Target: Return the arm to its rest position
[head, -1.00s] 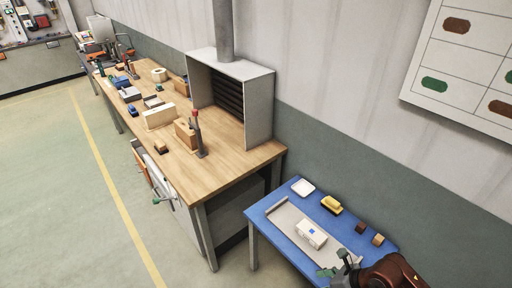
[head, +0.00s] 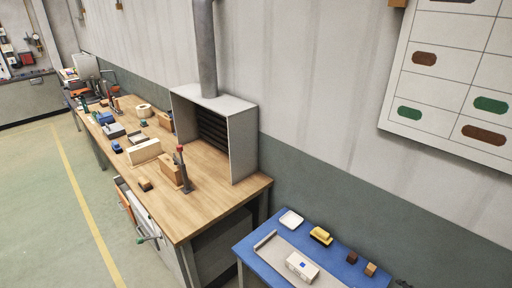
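Neither of my grippers shows clearly in the head view. A white block with a blue mark (head: 302,266) lies on the grey mat (head: 275,259) on the blue table. A yellow item (head: 321,236), a white dish (head: 291,220), a dark brown block (head: 352,257) and a tan block (head: 370,269) stand along its back. The front of the blue table is cut off by the frame.
A long wooden workbench (head: 222,205) with several tools and blocks stands left of the blue table. A grey hood (head: 244,140) with a duct stands on it. A board with brown and green ovals (head: 450,85) hangs at the right. The floor at left is clear.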

